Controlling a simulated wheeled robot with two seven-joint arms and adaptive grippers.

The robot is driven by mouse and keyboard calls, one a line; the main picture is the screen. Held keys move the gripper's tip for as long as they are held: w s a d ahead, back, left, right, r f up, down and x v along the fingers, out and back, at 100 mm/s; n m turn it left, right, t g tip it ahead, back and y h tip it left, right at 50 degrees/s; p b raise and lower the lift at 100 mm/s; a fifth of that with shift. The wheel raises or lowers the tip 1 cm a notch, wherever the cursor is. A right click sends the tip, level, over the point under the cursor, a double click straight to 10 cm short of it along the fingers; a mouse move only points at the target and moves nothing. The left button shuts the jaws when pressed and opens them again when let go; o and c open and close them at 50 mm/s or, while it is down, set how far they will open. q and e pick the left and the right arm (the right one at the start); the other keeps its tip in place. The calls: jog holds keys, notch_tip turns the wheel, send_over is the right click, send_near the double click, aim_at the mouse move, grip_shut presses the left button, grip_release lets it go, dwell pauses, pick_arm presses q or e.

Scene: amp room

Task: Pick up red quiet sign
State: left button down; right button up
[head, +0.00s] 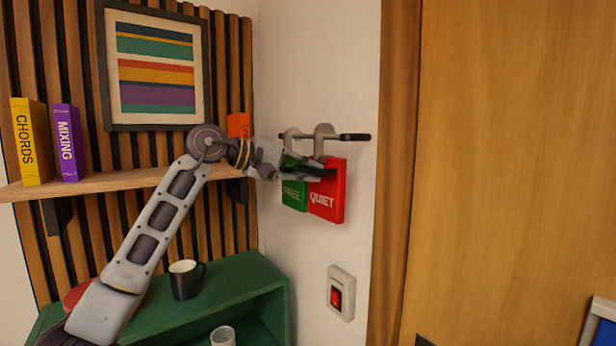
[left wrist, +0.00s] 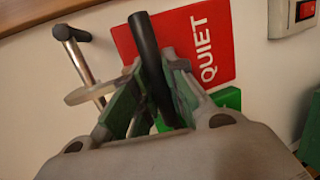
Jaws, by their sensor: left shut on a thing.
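The red quiet sign (head: 327,203) hangs on the white wall under a short rail, in front of and overlapping a green sign (head: 292,195). My left gripper (head: 312,172) is at the upper part of the red sign. In the left wrist view, the red sign (left wrist: 205,35) lies just beyond the fingers, with its lettering turned sideways. My left gripper (left wrist: 160,95) is shut around a black bar (left wrist: 148,55) in front of the sign. The bar's join to the sign is hidden. The green sign (left wrist: 228,97) shows beside the red one. My right gripper is not in view.
The rail (head: 352,137) with its hooks (head: 323,135) is just above the gripper. A red switch (head: 337,293) is on the wall below. A shelf (head: 110,183) with books and a green cabinet (head: 245,275) with a dark mug (head: 186,280) are to the left.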

pick_arm(q)
jog(key=shift+r, duration=1.25)
jog(key=shift+s+a+b, duration=0.15)
jog(key=shift+a+b, duration=0.15)
jog(key=shift+a, duration=0.05)
jog(key=s+a+b, duration=0.2)
jog(key=s+a, duration=0.2)
jog(key=a, duration=0.3)
jog(key=s+a+b, duration=0.1)
jog(key=s+a, duration=0.2)
jog(key=a, duration=0.5)
jog(key=shift+s+a+b, duration=0.25)
jog(key=shift+s+b, duration=0.1)
jog(key=shift+s, duration=0.05)
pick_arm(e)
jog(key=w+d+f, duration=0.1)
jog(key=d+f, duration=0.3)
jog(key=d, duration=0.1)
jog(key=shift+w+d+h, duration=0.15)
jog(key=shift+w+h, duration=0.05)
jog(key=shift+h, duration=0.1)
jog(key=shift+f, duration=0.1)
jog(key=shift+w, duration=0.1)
